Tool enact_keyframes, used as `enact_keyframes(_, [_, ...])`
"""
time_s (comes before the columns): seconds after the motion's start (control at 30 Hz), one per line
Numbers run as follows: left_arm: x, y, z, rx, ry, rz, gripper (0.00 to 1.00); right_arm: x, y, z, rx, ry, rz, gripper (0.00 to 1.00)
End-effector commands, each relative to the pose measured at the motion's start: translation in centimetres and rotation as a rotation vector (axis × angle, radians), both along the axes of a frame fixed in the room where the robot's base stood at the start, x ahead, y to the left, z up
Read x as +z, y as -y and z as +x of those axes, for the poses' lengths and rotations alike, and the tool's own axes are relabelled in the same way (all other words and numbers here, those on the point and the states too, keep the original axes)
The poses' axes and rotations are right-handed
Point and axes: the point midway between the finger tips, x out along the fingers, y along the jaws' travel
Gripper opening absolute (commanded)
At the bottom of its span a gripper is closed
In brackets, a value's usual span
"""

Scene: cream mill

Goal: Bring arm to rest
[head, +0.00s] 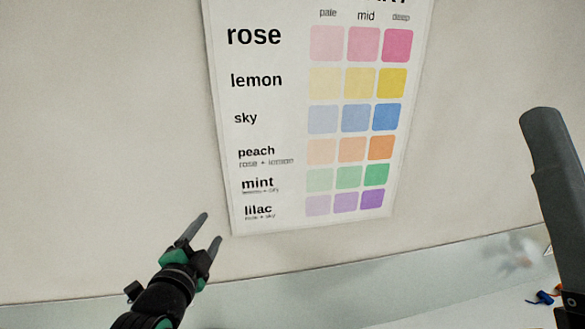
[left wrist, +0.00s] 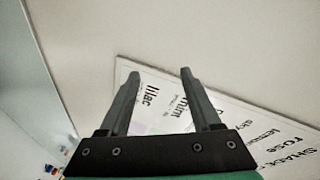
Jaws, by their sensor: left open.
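My left gripper (head: 211,227) is in the lower left of the head view, raised in front of the wall, just left of the wall chart's lower corner. Its two grey fingers are apart with nothing between them. In the left wrist view the open fingers (left wrist: 160,73) point toward the wall, with the chart behind them. One grey finger of what looks like my right gripper (head: 555,180) stands large and close at the right edge of the head view. Its other finger is out of frame.
A colour chart (head: 270,130) with rows from rose to lilac is on the cream wall (head: 100,120). Below is a pale surface (head: 440,310) with a small blue and orange item (head: 543,298) at lower right. Small coloured things (left wrist: 52,170) show at lower left in the wrist view.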

Motion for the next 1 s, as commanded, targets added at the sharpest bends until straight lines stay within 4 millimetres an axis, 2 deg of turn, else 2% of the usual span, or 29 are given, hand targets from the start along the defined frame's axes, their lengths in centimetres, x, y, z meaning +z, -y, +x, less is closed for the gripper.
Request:
enact_keyframes(0.03, [4.5, 0.2, -1.5, 0.0, 0.108, -0.07, 0.65, 0.0, 0.0, 0.0, 0.0, 0.0, 0.0, 0.7])
enact_keyframes(0.1, [10.1, 0.3, -4.1, -0.009, 0.251, -0.184, 0.65, 0.0, 0.0, 0.0, 0.0, 0.0, 0.0, 0.7])
enact_keyframes(0.17, [14.6, 0.4, -7.1, -0.03, 0.37, -0.289, 0.65, 0.0, 0.0, 0.0, 0.0, 0.0, 0.0, 0.7])
enact_keyframes(0.2, [17.4, 0.4, -9.3, -0.052, 0.45, -0.363, 0.65, 0.0, 0.0, 0.0, 0.0, 0.0, 0.0, 0.7])
enact_keyframes(0.27, [21.1, 0.3, -13.0, -0.095, 0.563, -0.48, 0.65, 0.0, 0.0, 0.0, 0.0, 0.0, 0.0, 0.7])
enact_keyframes(0.3, [23.3, 0.2, -15.7, -0.131, 0.634, -0.559, 0.65, 0.0, 0.0, 0.0, 0.0, 0.0, 0.0, 0.7])
enact_keyframes(0.4, [27.2, 0.0, -22.0, -0.245, 0.777, -0.762, 0.65, 0.0, 0.0, 0.0, 0.0, 0.0, 0.0, 0.7])
enact_keyframes(0.47, [28.6, -0.1, -25.0, -0.324, 0.83, -0.895, 0.65, 0.0, 0.0, 0.0, 0.0, 0.0, 0.0, 0.7])
enact_keyframes(0.5, [28.9, -0.2, -25.9, -0.366, 0.833, -0.976, 0.65, 0.0, 0.0, 0.0, 0.0, 0.0, 0.0, 0.7])
enact_keyframes(0.67, [28.9, -0.2, -25.6, -0.43, 0.786, -1.156, 0.65, 0.0, 0.0, 0.0, 0.0, 0.0, 0.0, 0.7])
enact_keyframes(1.0, [28.9, -0.2, -25.6, -0.434, 0.781, -1.172, 0.65, 0.0, 0.0, 0.0, 0.0, 0.0, 0.0, 0.7])
